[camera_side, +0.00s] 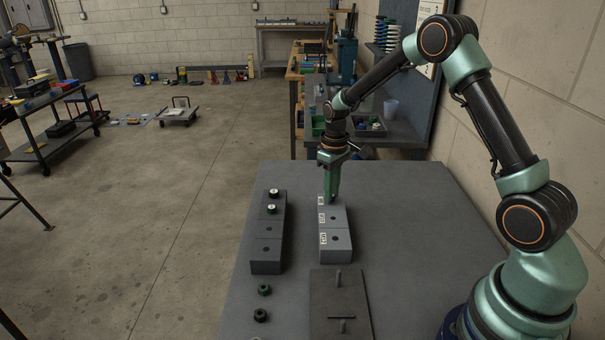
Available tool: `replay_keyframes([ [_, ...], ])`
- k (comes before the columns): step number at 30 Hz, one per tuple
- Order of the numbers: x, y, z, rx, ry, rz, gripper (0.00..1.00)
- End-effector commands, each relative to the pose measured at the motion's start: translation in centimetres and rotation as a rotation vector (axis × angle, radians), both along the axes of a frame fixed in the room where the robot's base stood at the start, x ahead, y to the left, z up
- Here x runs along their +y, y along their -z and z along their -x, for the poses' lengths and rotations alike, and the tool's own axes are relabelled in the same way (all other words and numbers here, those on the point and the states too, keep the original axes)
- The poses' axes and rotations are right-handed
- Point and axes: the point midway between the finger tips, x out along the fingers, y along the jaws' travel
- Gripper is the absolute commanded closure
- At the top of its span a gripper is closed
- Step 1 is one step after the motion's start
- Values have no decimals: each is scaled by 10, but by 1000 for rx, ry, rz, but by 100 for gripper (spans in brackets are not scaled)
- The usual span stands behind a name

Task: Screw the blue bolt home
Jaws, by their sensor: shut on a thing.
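My gripper (332,199) points straight down over the far end of the light grey block (336,244). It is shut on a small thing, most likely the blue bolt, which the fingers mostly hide. I cannot make out its blue colour or how deep it sits. The light grey block has white labels along its left side and open dark holes in its nearer sections.
Left of it stands a dark grey block (267,247) with two white-topped black pieces in its far holes. A green nut-like ring (264,290) and a black one (260,315) lie nearer. A dark slotted plate (338,302) with pegs lies in front. The table's right side is clear.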

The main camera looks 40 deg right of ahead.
Motion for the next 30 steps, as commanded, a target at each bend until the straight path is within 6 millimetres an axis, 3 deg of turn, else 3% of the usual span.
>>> replay_keyframes([
  [9,1,1,0,1,351,0,100],
  [23,1,1,0,2,437,0,100],
  [30,1,2,1,2,698,0,100],
])
